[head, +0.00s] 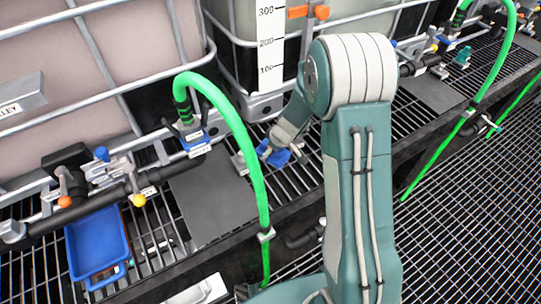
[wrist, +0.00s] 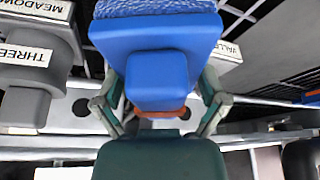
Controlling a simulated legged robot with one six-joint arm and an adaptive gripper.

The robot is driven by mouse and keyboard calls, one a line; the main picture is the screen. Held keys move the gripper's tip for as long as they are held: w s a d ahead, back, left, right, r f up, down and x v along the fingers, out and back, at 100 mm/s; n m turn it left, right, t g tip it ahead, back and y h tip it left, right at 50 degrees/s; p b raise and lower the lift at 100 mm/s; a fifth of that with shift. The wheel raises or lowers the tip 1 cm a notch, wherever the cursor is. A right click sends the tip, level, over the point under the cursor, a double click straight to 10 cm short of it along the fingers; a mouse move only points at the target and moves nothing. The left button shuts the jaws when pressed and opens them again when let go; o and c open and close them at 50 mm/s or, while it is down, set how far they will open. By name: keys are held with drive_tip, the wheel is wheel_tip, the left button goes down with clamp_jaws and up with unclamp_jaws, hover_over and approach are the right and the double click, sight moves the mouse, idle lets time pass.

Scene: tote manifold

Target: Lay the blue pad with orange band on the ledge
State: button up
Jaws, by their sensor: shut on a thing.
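The blue pad (wrist: 155,45) fills the upper middle of the wrist view, with a textured blue face at its top edge. An orange band (wrist: 160,113) shows at its lower end, close to my palm. My gripper (wrist: 159,95) is shut on the pad, one finger on each side. In the head view the pad (head: 278,157) is a small blue patch at my gripper (head: 270,150), partly hidden by my arm. It is over the slatted ledge (head: 305,178) in front of the totes; I cannot tell whether it touches.
A flat dark grey plate (head: 212,197) lies on the grating left of my gripper. A green hose (head: 255,165) arches between them. A blue tray (head: 97,243) and valves (head: 110,172) are at the left. Another grey plate (head: 432,92) lies at the right. Labelled grey blocks (wrist: 30,60) flank the pad.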

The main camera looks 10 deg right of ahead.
sight(271, 156)
drive_tip(key=shift+w+f, duration=0.25)
drive_tip(key=shift+f, duration=0.05)
drive_tip(key=shift+w+d+f, duration=0.1)
drive_tip(key=shift+w+f, duration=0.05)
drive_tip(key=shift+f, duration=0.75)
drive_tip(key=shift+w+d+f, duration=0.1)
drive_tip(key=shift+f, duration=0.8)
drive_tip(key=shift+a, duration=0.1)
drive_tip(key=o, duration=0.7)
drive_tip(key=shift+f, duration=0.1)
drive_tip(key=shift+o, duration=0.2)
